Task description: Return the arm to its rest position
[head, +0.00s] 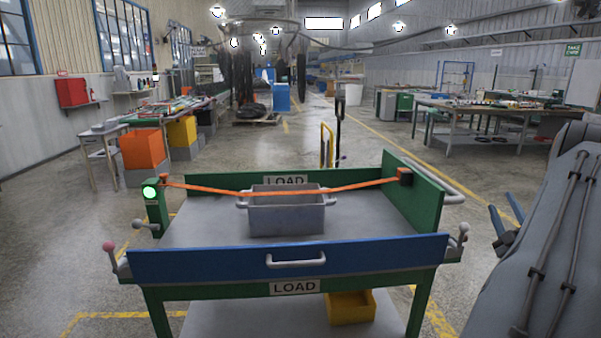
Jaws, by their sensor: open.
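My arm (548,245) fills the right edge of the head view, grey with dark cables along it. My gripper (501,202) shows as two blue fingers just left of the arm. The fingers are apart, with nothing seen between them. The gripper is to the right of the cart and clear of it in the picture. Part of the arm is cut off by the frame edge.
A green and blue cart (200,262) marked LOAD stands in front of me. It carries a grey crate (287,220); an orange strap (345,188) runs across above the deck. A yellow bin (351,308) sits below. Workbenches (478,108) stand behind at right.

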